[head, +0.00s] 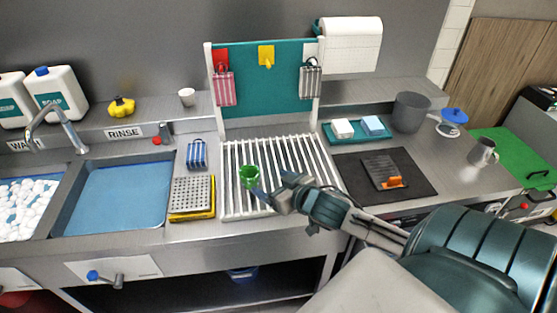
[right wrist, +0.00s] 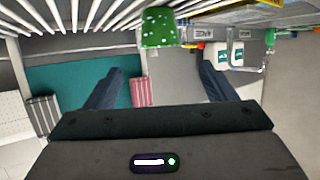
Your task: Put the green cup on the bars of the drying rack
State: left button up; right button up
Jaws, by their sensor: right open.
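The green cup (head: 249,176) is at the front left of the white drying rack's bars (head: 290,155), apparently upright and resting on them. In the right wrist view, which is turned upside down, the speckled cup (right wrist: 158,27) shows at the top, beside the bars (right wrist: 85,14). My right gripper (head: 271,185) is just right of the cup, low over the rack. Its two fingers (right wrist: 160,75) are spread apart with nothing between them, and the cup lies beyond their tips. My left gripper is not in view.
A teal board (head: 262,95) with hanging striped cloths stands behind the rack. A perforated block on a yellow tray (head: 191,195) and the blue sink (head: 118,193) are to the left. A dark mat (head: 420,180) with a grater-like tool lies to the right.

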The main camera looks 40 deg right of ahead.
jog(key=shift+v, duration=1.1)
jog(key=shift+w, duration=0.1)
